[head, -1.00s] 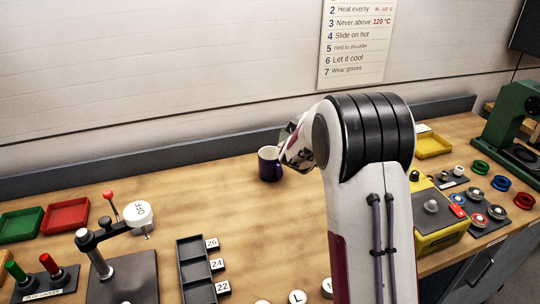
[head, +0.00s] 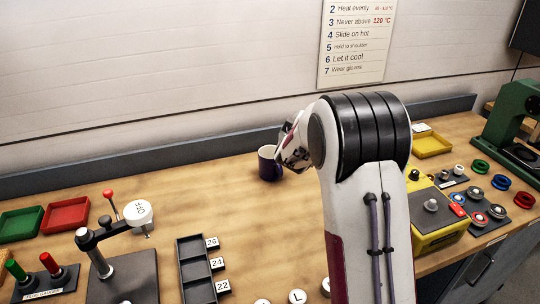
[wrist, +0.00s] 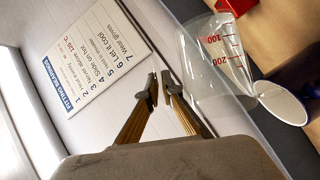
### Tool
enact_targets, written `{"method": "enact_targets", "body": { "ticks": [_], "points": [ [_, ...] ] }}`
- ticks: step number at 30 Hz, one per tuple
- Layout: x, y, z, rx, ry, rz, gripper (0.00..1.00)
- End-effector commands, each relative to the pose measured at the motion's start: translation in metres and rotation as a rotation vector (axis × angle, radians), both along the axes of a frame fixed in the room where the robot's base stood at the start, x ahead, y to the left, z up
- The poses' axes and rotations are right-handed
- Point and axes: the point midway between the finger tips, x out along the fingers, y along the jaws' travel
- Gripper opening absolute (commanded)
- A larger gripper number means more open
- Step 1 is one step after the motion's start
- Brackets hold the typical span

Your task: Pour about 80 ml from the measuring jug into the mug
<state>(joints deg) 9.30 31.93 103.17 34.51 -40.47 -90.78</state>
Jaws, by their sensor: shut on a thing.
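The mug (head: 267,165), dark blue outside and white inside, stands upright on the bench in the head view, just left of my wrist. The wrist view shows its white inside (wrist: 283,103) at the right, close to the lip of the measuring jug (wrist: 225,58). The jug is clear, with red 100 and 200 marks, and looks tilted towards the mug. My gripper (wrist: 164,86) is shut on the jug; the part between the fingertips is hard to make out. No stream or liquid level can be told. In the head view my arm hides the jug.
Red (head: 65,216) and green trays lie at the left, a dark rack (head: 192,266) in front. A yellow box (head: 436,232) is right of my arm. The bench left of the mug is clear.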

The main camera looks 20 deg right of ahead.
Motion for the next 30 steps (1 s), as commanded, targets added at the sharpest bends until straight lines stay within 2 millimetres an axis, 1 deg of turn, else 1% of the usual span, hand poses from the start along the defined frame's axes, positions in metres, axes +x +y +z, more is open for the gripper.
{"method": "enact_targets", "body": {
  "ticks": [20, 26, 30],
  "points": [
    [0.001, 0.002, 0.003, -0.027, 0.002, -0.001, 0.0],
    [-0.002, -0.011, -0.007, 0.09, -0.02, -0.001, 0.0],
    [-0.003, -0.02, -0.006, 0.198, -0.043, -0.001, 0.0]
  ]
}}
